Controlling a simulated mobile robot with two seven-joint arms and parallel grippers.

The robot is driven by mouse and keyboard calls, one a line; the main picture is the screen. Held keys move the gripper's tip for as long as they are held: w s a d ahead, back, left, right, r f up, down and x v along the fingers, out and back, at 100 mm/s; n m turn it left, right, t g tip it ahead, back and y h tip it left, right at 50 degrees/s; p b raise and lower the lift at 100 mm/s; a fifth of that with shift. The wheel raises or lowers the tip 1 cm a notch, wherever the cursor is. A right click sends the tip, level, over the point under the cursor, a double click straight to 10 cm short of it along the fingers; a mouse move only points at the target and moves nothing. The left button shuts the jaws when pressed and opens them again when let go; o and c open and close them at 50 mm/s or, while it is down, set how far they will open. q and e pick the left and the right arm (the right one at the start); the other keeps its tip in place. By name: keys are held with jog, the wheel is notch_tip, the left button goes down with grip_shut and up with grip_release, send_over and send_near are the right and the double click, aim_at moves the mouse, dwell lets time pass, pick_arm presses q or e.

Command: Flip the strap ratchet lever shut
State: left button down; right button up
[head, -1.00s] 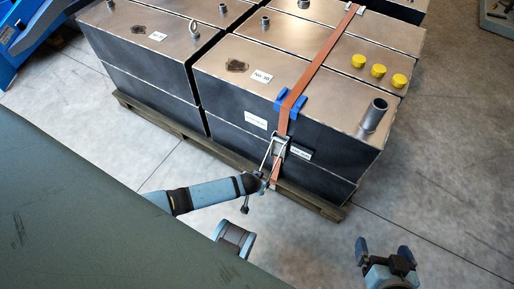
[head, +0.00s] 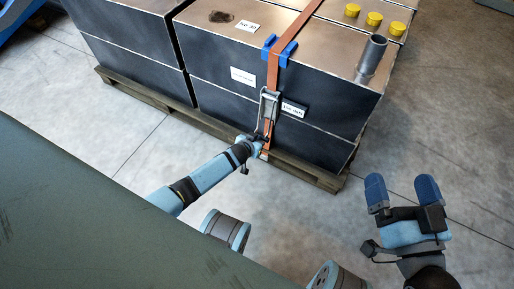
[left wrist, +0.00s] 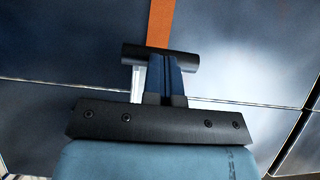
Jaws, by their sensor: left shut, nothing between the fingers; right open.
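The silver strap ratchet (head: 269,102) sits on the orange strap (head: 274,68) on the front face of the dark crate. Its lever hangs down toward my left gripper (head: 260,138); how far it stands off the crate is hard to tell. In the left wrist view, a black crossbar (left wrist: 132,52), apparently the lever's handle, lies across the tips of the left gripper's blue fingers (left wrist: 163,78). These fingers are shut together with nothing between them. My right gripper (head: 402,188) is open and empty, away from the crate at the lower right.
The crate (head: 225,100) stands with others on a wooden pallet (head: 310,172). Blue strap corner guards (head: 287,52), yellow caps (head: 374,18) and an upright pipe (head: 371,58) are on it. A large dark green surface (head: 90,225) fills the lower left. Grey floor is open at the right.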

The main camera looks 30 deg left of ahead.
pick_arm(q)
jog(key=b+x, duration=0.1)
jog(key=x, duration=0.2)
jog(key=shift+r, duration=0.1)
jog(key=shift+w+a+b, duration=0.15)
jog(key=shift+w+b, duration=0.15)
jog(key=shift+w, duration=0.05)
pick_arm(e)
jog(key=f, duration=0.1)
jog(key=f+g, duration=0.1)
jog(key=f, duration=0.1)
jog(key=shift+s+d, duration=0.15)
jog(key=shift+d, duration=0.05)
pick_arm(q)
jog(key=shift+w+r, duration=0.2)
pick_arm(e)
jog(key=shift+s, duration=0.1)
pick_arm(q)
jog(key=shift+s, duration=0.1)
pick_arm(e)
jog(key=shift+r, duration=0.1)
